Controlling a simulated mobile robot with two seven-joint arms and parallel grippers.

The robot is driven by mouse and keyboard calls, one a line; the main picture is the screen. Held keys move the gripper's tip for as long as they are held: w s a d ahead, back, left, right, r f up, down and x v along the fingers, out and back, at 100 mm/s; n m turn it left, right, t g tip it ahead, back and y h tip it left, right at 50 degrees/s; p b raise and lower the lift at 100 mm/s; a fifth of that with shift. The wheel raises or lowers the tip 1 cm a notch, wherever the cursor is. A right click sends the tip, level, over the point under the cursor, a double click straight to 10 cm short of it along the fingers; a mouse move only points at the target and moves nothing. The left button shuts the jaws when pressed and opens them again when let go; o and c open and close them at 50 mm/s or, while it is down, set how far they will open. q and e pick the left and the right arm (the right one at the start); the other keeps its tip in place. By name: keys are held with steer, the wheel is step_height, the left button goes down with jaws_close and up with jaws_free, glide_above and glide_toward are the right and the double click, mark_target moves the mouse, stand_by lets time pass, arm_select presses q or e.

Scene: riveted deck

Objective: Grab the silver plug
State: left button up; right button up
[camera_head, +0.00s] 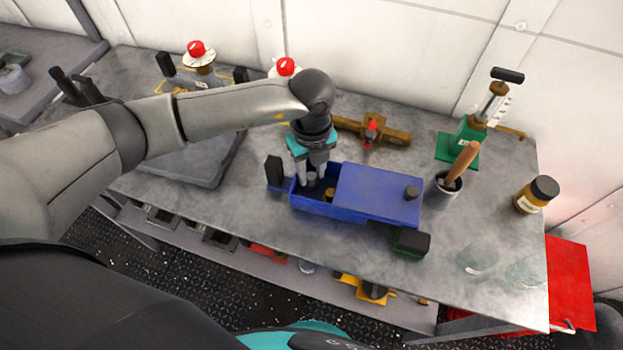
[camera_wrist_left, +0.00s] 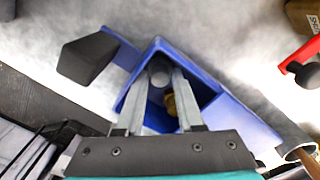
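The silver plug is a small grey cylinder with a round top, inside the uncovered left end of the blue box (camera_head: 372,210). It shows in the head view (camera_head: 311,180) and in the left wrist view (camera_wrist_left: 158,74). My left gripper (camera_head: 312,174) points down into the box, with its two fingers apart on either side of the plug. In the left wrist view the fingertips (camera_wrist_left: 160,78) flank the plug's top; small gaps seem to remain. A brassy piece (camera_wrist_left: 171,104) lies beside the plug in the box. My right gripper is not in view.
A cup with a wooden handle (camera_head: 447,184) and a jar (camera_head: 536,195) stand right.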

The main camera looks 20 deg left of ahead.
arm_select(q)
steer(key=shift+c, duration=0.2)
jaws_close()
steer(key=shift+r, duration=0.1)
